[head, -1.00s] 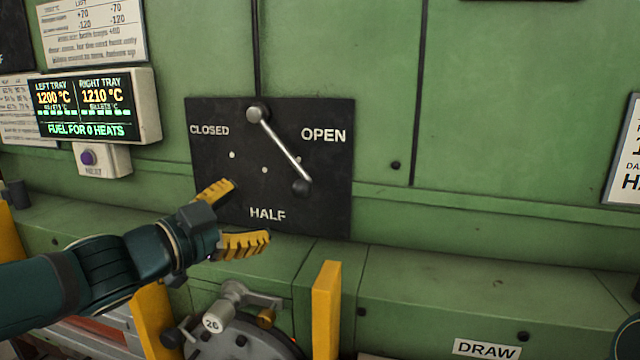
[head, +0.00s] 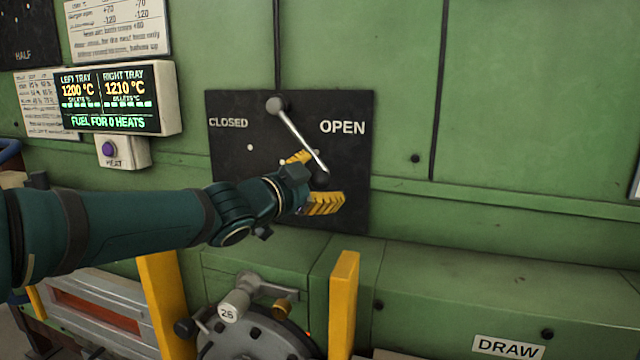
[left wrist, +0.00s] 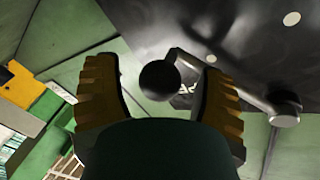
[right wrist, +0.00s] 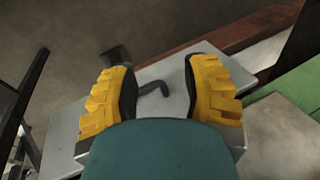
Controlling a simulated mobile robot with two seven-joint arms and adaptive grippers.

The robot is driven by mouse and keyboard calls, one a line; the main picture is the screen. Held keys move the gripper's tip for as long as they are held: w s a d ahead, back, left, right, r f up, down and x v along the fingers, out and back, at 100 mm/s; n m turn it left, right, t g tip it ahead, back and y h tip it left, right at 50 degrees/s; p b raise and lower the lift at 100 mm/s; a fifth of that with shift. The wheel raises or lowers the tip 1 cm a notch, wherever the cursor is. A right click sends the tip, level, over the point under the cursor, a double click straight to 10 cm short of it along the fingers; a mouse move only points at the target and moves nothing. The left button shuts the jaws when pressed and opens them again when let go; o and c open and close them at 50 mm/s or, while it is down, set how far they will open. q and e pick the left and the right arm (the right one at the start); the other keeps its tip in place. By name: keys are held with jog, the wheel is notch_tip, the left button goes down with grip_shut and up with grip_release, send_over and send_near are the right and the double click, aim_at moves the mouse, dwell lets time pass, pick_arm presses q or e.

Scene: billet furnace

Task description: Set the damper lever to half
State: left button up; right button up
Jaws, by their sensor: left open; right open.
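The damper lever (head: 302,138) is a silver rod with a black knob (head: 319,177), pivoted at the top of a black plate (head: 230,166). It slants down to the right, toward the OPEN label; CLOSED is at the left. My left gripper (head: 318,182) is open at the knob, its yellow fingers above and below it. In the left wrist view the knob (left wrist: 159,80) sits between the open fingers, with gaps on both sides. The HALF label is hidden behind my left arm. My right gripper (right wrist: 163,90) is open, seen only in the right wrist view.
A tray temperature display (head: 120,98) and a purple button (head: 109,149) are at the left. Below the plate are a round hatch with a handle (head: 262,295) and yellow posts (head: 343,300). A grey surface with a dark hook (right wrist: 153,89) lies beyond my right gripper.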

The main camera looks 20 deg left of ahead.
pick_arm(q)
jog(key=shift+w+d, duration=0.1)
grip_shut()
jog(key=shift+a+f+m+g+p, duration=0.15)
jog(key=shift+a+f+m+p, duration=0.15)
jog(key=shift+a+p, duration=0.15)
jog(key=shift+a+f+m+g+p, duration=0.15)
jog(key=shift+a+m+p, duration=0.2)
jog(key=shift+p, duration=0.1)
jog(key=shift+w+a+f+m+g+y+p, duration=0.1)
jog(key=shift+a+f+m+g+y+p, duration=0.3)
jog(key=shift+a+m+p, duration=0.85)
jog(key=shift+a+f+m+g+y+p, duration=0.2)
jog(key=shift+a+f+m+y+p, duration=0.5)
jog(key=shift+a, duration=1)
jog(key=shift+w+a+f+m+g+y+p, duration=0.1)
jog(key=shift+a+f+m+g+p, duration=0.45)
jog(key=shift+a+p, duration=0.85)
jog(key=shift+r+t, duration=0.15)
jog(key=shift+t, duration=0.1)
